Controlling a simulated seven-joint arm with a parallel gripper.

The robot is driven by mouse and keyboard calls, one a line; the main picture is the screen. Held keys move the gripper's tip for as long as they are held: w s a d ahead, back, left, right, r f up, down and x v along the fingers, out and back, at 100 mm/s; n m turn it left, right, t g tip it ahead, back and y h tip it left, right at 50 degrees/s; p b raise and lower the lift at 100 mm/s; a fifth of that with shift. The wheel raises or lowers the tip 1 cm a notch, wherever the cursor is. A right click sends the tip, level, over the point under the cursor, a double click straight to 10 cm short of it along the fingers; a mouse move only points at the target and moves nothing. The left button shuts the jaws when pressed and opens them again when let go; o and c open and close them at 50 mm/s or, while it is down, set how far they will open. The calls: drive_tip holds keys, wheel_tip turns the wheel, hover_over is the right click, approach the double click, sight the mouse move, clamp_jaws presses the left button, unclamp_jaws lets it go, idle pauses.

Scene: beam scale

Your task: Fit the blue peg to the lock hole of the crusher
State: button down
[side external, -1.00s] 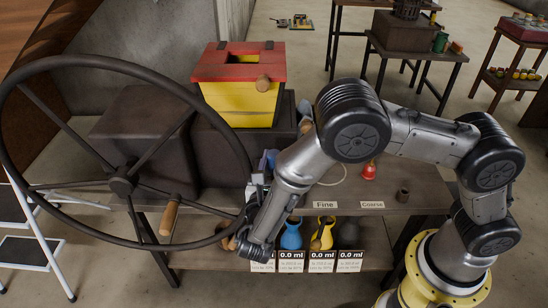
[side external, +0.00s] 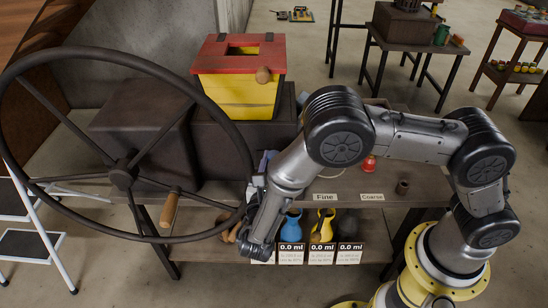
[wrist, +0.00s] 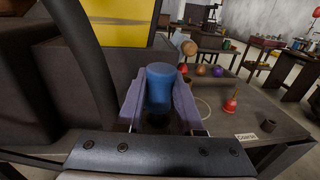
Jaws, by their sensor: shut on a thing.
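The blue peg (wrist: 160,80) is held upright between the two purple-grey fingers of my gripper (wrist: 159,104) in the wrist view. My gripper is shut on it. A dark round opening (wrist: 157,121) shows just below the peg between the fingers; I cannot tell whether it is the lock hole. In the side view my gripper (side external: 265,166) is beside the right rim of the crusher's wheel, and my arm largely hides the peg. The crusher (side external: 142,130) has dark housings, a large dark handwheel (side external: 122,178) and a yellow hopper with a red top (side external: 239,80).
The wheel rim (wrist: 80,55) passes close on the left in the wrist view. A red-based funnel-like item (wrist: 231,105) and a small dark cup (wrist: 268,126) stand on the bench at right.

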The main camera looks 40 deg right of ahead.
drive_tip(key=shift+f, duration=0.3)
drive_tip(key=shift+f, duration=0.3)
drive_tip(key=shift+f, duration=0.55)
drive_tip(key=shift+c, duration=2.3)
unclamp_jaws()
drive_tip(key=v, duration=1.3)
drive_tip(key=shift+s+a, duration=0.25)
drive_tip(key=shift+a, duration=0.05)
